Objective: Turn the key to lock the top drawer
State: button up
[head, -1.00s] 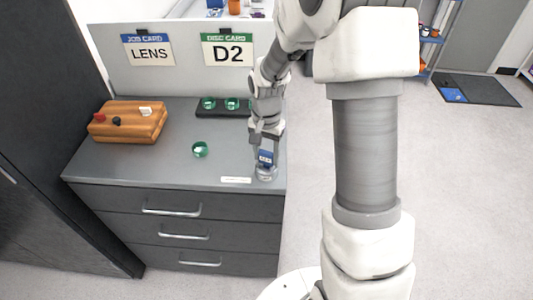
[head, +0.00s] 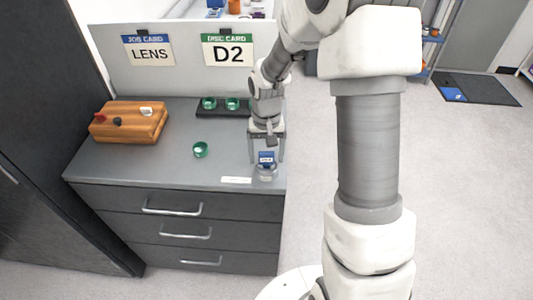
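The top drawer (head: 240,208) of the grey cabinet is shut, with a silver bar handle (head: 172,210). A small blue piece (head: 266,157) with white lettering too small to read stands on a round clear or silver base (head: 266,173) at the counter's front right corner. I cannot tell whether the blue piece is the key. My gripper (head: 267,160) points down over it, with its two fingers spread apart, one on each side of the blue piece. Gaps show between the fingers and the blue piece. No other key or keyhole can be made out.
A wooden box (head: 128,122) with knobs sits at the counter's left. A green ring-shaped piece (head: 200,149) lies mid-counter. A dark rack (head: 220,113) with green pieces stands behind. A white label (head: 236,180) lies near the front edge. Two lower drawers are shut.

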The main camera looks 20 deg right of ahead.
jog(key=shift+r, duration=0.1)
notch_tip(320, 180, up, 17)
jog(key=shift+r+p, duration=0.1)
jog(key=shift+p, duration=0.3)
jog(key=shift+r, duration=0.1)
dwell(0.4)
notch_tip(320, 180, up, 8)
jog(key=p, duration=0.6)
jog(key=shift+p, duration=0.3)
jog(key=s+r+t, duration=0.1)
jog(key=s+t, duration=0.1)
jog(key=s, duration=0.4)
jog(key=s+r+n+t, duration=0.1)
jog(key=s+r, duration=0.1)
jog(key=s, duration=0.5)
jog(key=s+r+n+t, duration=0.1)
jog(key=s+r+t, duration=0.1)
jog(key=s, duration=0.5)
jog(key=shift+s+t, duration=0.2)
jog(key=shift+t, duration=0.1)
